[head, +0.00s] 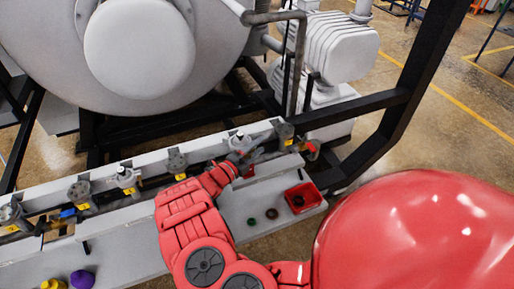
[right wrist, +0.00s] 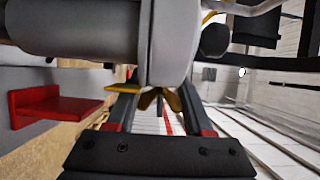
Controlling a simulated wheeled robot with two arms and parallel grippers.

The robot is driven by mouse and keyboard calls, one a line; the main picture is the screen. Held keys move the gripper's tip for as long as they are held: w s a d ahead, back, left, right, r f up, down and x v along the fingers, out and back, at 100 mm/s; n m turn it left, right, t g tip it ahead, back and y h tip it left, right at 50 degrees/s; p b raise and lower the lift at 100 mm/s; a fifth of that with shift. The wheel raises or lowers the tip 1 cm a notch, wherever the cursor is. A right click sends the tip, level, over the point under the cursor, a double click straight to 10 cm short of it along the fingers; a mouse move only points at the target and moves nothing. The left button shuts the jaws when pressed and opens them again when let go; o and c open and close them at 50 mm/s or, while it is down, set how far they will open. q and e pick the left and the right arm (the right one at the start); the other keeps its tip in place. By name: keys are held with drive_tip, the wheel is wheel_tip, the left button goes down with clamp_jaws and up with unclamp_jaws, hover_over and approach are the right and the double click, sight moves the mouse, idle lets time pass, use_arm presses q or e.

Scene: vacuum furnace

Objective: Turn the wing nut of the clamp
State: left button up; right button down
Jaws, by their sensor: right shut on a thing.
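The brass-yellow wing nut (right wrist: 158,98) shows in the right wrist view, between the two fingers of my right gripper (right wrist: 157,92), just below a large grey rounded fitting (right wrist: 165,42). My right gripper is shut on the wing nut. In the head view my right gripper (head: 247,160) is at a grey clamp fitting (head: 239,142) on the rail, near its right end. The wing nut cannot be made out there. My left gripper is not in view.
Several similar fittings, such as one with a yellow tag (head: 126,177), line the rail to the left. A red tray (head: 303,197), a green ring (head: 271,213), a purple knob (head: 82,279) and a yellow one (head: 53,284) are on the grey bench (head: 130,250). A black frame (head: 410,80) rises at right.

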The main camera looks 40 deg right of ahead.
idle(0.5)
drive_tip(key=shift+c, duration=1.4)
unclamp_jaws()
drive_tip(key=shift+a+f, duration=0.1)
drive_tip(key=shift+a, duration=0.2)
drive_tip(key=s+a+b, duration=0.3)
drive_tip(key=a+b, duration=0.2)
drive_tip(key=a, duration=1.1)
drive_tip(key=shift+s+a, duration=0.2)
drive_tip(key=shift+a, duration=0.05)
